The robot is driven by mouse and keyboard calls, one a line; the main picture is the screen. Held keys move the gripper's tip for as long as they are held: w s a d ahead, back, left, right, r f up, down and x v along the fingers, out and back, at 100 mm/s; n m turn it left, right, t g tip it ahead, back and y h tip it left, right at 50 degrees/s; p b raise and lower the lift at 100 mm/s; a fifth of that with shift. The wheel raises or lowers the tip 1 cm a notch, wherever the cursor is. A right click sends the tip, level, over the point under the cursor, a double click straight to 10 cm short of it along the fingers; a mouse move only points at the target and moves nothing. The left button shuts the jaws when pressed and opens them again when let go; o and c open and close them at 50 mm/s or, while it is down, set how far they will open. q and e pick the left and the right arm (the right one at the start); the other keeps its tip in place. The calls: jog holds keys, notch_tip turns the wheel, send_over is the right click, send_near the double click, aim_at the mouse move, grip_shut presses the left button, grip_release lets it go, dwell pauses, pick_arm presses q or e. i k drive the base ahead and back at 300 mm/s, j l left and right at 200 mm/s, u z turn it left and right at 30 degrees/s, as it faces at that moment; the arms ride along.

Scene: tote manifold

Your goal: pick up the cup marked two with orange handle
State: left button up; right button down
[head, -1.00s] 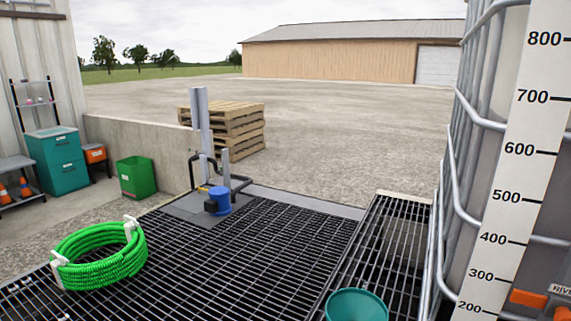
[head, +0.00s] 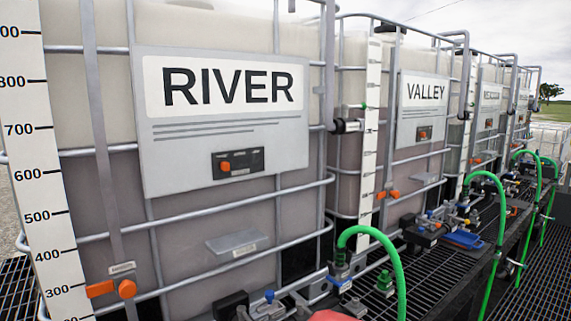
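I see no cup marked two in the head view. Neither of my grippers is in view.
A large caged tank labelled RIVER (head: 228,90) fills the left. A tank labelled VALLEY (head: 422,115) and others recede right. Green hoses (head: 392,262) hang from valves along their front. A blue tray (head: 464,240) lies on the dark ledge. Floor grating (head: 535,285) is clear at right.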

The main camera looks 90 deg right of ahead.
aim_at(534, 181)
jog(key=z, duration=2.45)
jog(key=l+z, duration=0.1)
jog(key=z, duration=0.35)
jog(key=i+z, duration=0.15)
jog(key=z, duration=0.25)
jog(key=i+z, duration=0.1)
jog(key=z, duration=0.35)
jog(key=i+l+z, duration=0.1)
jog(key=z, duration=0.8)
jog(key=i+j, duration=0.1)
jog(key=i, duration=0.7)
jog(key=i+j, duration=0.1)
jog(key=i, duration=0.75)
jog(key=i+j, duration=0.15)
jog(key=i, duration=0.65)
jog(key=i+l, duration=0.1)
jog(key=i, duration=4.85)
jog(key=i+u, duration=0.2)
jog(key=u, duration=0.15)
jog(key=i+l+u, duration=0.15)
jog(key=u, duration=0.2)
jog(key=i+l+u, duration=0.15)
jog(key=u, duration=0.15)
jog(key=i, duration=0.05)
